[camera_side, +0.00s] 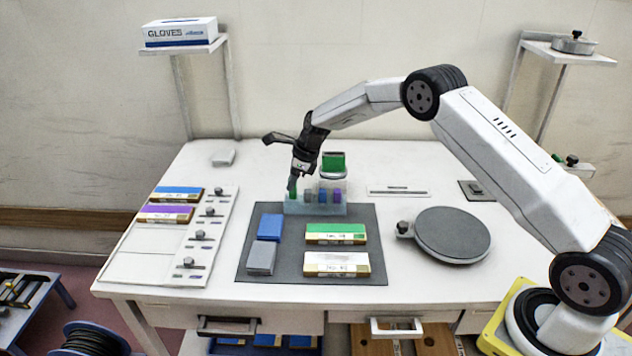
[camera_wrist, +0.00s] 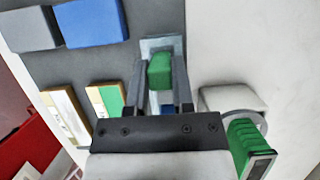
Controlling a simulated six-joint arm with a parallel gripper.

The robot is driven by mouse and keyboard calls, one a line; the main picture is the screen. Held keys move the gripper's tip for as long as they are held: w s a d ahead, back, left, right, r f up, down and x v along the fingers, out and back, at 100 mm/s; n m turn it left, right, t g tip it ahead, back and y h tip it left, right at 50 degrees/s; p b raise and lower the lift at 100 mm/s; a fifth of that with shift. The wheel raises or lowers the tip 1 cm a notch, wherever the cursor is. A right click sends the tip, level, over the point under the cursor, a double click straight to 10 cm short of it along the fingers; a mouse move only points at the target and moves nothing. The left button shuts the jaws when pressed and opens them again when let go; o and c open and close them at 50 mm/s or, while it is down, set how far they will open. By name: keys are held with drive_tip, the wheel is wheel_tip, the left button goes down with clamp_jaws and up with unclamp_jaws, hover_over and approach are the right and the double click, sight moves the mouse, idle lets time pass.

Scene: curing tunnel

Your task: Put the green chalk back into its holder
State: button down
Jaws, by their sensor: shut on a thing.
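The green chalk (camera_side: 292,196) is between the fingers of my gripper (camera_side: 292,186), which is shut on it. It is at the left end of the pale blue chalk holder (camera_side: 315,209); I cannot tell whether it is seated or just above its slot. Grey (camera_side: 308,197), blue (camera_side: 323,197) and purple (camera_side: 337,196) chalks stand in the holder to its right. In the wrist view the green chalk (camera_wrist: 160,71) shows between the two fingers (camera_wrist: 161,85), over the holder (camera_wrist: 163,44). A bit of blue shows below it; the other chalks are hidden there.
Just behind the holder, a green block (camera_side: 334,161) sits on a white stand. The dark mat (camera_side: 292,238) in front carries a blue block (camera_side: 270,226), a grey block (camera_side: 261,257) and two labelled boxes. A round grey plate (camera_side: 452,234) is at right.

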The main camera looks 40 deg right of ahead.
drive_tip(key=shift+f, duration=0.75)
drive_tip(key=shift+c, duration=2)
unclamp_jaws()
drive_tip(key=shift+r, duration=0.1)
drive_tip(key=shift+r, duration=3.45)
drive_tip(key=shift+s, duration=0.1)
